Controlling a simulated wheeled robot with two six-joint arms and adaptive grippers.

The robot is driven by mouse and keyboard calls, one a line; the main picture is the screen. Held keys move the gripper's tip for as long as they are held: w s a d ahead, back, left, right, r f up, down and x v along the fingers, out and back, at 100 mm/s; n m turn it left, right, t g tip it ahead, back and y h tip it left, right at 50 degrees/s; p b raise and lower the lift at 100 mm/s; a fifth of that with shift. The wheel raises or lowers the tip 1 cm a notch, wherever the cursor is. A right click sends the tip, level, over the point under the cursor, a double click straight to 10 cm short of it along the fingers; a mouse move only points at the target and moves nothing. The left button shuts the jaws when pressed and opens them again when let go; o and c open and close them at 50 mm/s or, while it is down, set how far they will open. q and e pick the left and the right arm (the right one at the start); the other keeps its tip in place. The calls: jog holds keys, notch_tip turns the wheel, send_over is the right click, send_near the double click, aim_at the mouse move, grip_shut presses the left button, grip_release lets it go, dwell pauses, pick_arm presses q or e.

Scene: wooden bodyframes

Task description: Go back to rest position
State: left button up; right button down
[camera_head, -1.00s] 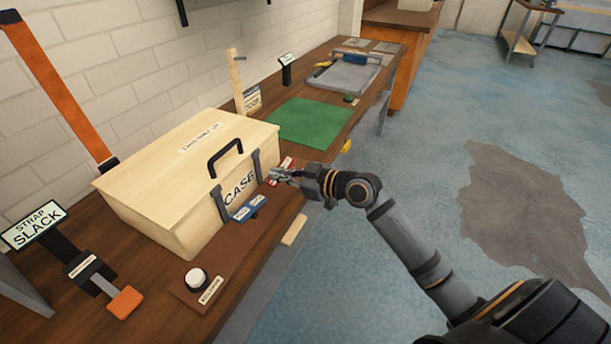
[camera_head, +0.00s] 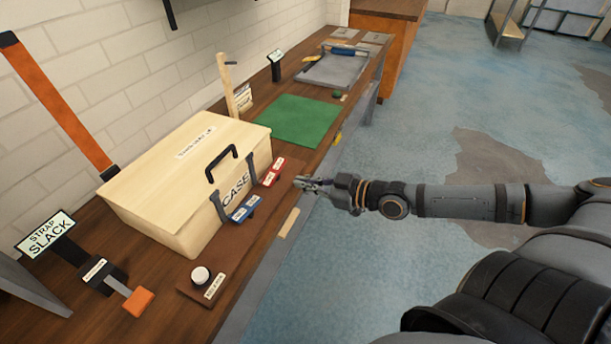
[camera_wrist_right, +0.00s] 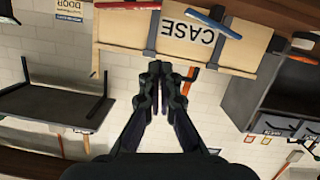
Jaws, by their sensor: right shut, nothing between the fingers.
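My right gripper (camera_head: 308,184) is shut and empty, held out just off the front edge of the workbench (camera_head: 272,238). It is apart from the wooden case (camera_head: 170,185), to the right of its front. In the right wrist view the closed fingers (camera_wrist_right: 160,85) point toward the case (camera_wrist_right: 150,30), which appears upside down. The case is closed, with a black handle and two straps; a blue latch piece (camera_head: 245,209) and a red one (camera_head: 273,172) show at its front. My left gripper is not in view.
A round white button (camera_head: 200,276) on a brown base, an orange-tipped strap part (camera_head: 138,301) and a STRAP SLACK sign (camera_head: 46,233) are at the near left. A green mat (camera_head: 298,121) and grey tray (camera_head: 342,68) lie farther back. The blue floor right of the bench is open.

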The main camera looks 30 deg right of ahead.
dwell(0.5)
